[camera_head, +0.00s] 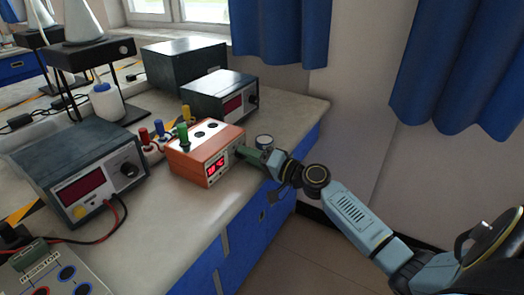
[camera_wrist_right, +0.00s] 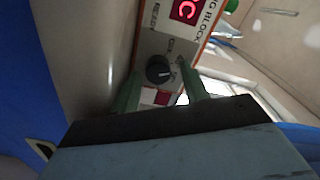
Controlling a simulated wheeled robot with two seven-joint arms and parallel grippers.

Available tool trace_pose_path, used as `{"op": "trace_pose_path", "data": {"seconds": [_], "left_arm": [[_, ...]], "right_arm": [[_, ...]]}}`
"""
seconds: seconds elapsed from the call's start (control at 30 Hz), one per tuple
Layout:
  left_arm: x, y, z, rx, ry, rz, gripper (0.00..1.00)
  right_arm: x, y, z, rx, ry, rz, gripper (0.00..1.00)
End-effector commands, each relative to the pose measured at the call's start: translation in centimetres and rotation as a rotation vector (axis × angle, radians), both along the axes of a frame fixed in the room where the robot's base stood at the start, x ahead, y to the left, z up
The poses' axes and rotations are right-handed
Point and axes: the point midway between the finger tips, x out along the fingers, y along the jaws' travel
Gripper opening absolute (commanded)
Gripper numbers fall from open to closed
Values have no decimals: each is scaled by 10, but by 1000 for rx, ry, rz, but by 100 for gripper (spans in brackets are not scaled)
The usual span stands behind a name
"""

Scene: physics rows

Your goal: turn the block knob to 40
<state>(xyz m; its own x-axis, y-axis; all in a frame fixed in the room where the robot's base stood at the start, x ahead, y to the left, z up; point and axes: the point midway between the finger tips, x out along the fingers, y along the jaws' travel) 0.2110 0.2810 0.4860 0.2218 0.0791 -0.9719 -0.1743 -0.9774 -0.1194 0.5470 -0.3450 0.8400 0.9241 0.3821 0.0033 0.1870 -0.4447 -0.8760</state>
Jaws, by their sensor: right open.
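The orange heating block (camera_head: 190,162) stands on the bench, with a lit red display (camera_head: 215,167) on its front; its digits are too small to read surely. In the right wrist view, the block's front panel (camera_wrist_right: 150,45) shows tilted, with part of the display at the top. Its black round knob (camera_wrist_right: 158,70) has a light pointer line. My right gripper (camera_wrist_right: 160,90) is open, its green fingers on either side of the knob; I cannot tell whether they touch it. In the head view, the right gripper (camera_head: 247,153) is at the block's front right and hides the knob. My left gripper is not in view.
A dark power supply (camera_head: 85,165) with red and black leads stands left of the block. Another dark box with a display (camera_head: 218,95) stands behind it. A small round container (camera_head: 264,141) is near the gripper. The bench front (camera_head: 180,225) is clear.

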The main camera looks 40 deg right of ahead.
Motion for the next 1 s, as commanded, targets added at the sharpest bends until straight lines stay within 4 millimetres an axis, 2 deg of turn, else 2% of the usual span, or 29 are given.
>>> {"op": "trace_pose_path", "data": {"seconds": [0.03, 0.27, 1.0], "left_arm": [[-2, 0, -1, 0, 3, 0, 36], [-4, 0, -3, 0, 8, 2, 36], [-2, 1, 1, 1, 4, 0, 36]], "right_arm": [[-1, -1, -5, -1, 9, -1, 50], [-1, -1, -6, -59, -12, -1, 50], [0, -1, -3, -642, -258, -2, 50]]}}
